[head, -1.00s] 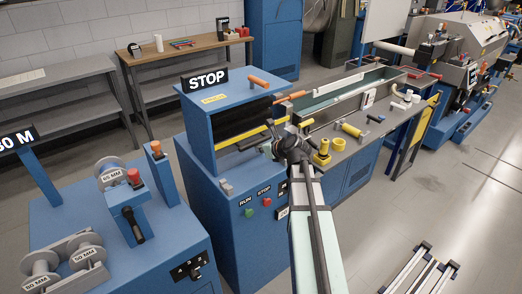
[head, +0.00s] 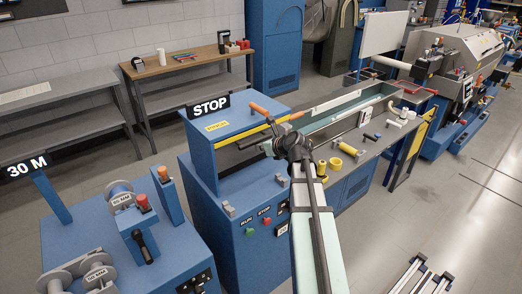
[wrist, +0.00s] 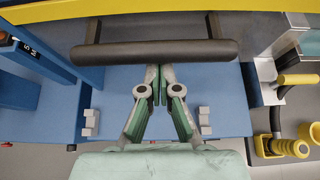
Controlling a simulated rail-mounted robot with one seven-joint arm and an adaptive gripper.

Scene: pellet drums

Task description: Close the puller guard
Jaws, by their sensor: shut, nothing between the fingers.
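The puller (head: 205,165) is a blue box under a STOP sign, with an open, dark front. Its guard shows as a yellow-edged bar (head: 252,133), close along the box's top front edge. In the wrist view the yellow edge (wrist: 200,8) crosses the top, and a dark handle bar (wrist: 150,52) on two posts runs below it. My gripper (wrist: 157,82) is shut and empty, its fingertips at the handle's lower side, centred on it; I cannot tell whether they touch. In the head view my gripper (head: 283,146) is at the puller's front, its fingers largely hidden by my wrist.
A blue panel with RUN and STOP buttons (head: 250,231) is below the puller opening. A long trough (head: 345,112) and yellow fittings (head: 347,149) lie to the right. A spool stand (head: 120,240) is at left.

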